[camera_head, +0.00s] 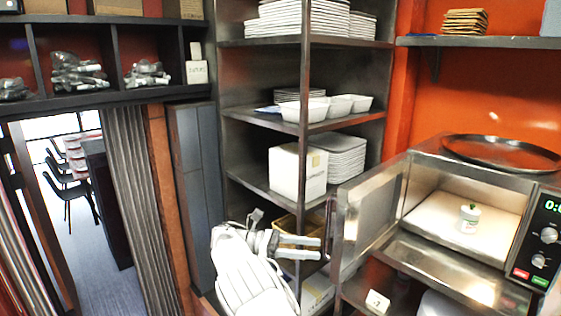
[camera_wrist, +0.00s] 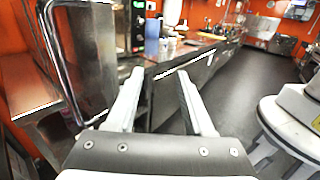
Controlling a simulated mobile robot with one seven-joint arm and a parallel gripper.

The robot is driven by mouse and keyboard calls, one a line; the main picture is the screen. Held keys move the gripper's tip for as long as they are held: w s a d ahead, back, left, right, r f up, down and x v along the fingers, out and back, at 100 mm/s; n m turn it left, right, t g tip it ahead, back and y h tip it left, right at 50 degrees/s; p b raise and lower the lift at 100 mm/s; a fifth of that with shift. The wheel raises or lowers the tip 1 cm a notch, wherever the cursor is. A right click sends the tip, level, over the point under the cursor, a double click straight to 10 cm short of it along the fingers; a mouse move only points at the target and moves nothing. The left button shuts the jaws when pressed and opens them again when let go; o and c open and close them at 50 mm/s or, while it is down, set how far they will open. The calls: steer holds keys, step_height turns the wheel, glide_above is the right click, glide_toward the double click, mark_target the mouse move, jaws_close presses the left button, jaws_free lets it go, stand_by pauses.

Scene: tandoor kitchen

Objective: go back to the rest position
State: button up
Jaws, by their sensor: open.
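My gripper (camera_head: 322,247) is open and empty in the head view, level in front of the metal shelf rack and left of the microwave's open door. In the wrist view its two fingers (camera_wrist: 158,92) stand apart with nothing between them. My arm is folded at the lower middle of the head view.
A microwave (camera_head: 420,240) stands open at right with a small white jar (camera_head: 468,218) inside. Its door (camera_head: 368,215) swings out close to my gripper. A metal rack (camera_head: 306,120) holds stacked white dishes. The wrist view shows a counter (camera_wrist: 185,60) and open floor (camera_wrist: 240,85).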

steer(key=s+d+r+m+y, duration=0.6)
steer(key=s+d+r+y, duration=0.4)
steer(key=s+d+r, duration=0.15)
steer(key=s+a+m+t+y, duration=0.2)
steer(key=s+m+t+y, duration=0.2)
steer(key=s, duration=0.7)
steer(key=s+a+m+t+y, duration=0.2)
steer(key=s+m, duration=0.4)
steer(key=s, duration=0.5)
steer(key=shift+a+f+t+y, duration=0.3)
steer(key=shift+t+y, duration=0.6)
steer(key=shift+t, duration=0.3)
steer(key=shift+s, duration=0.1)
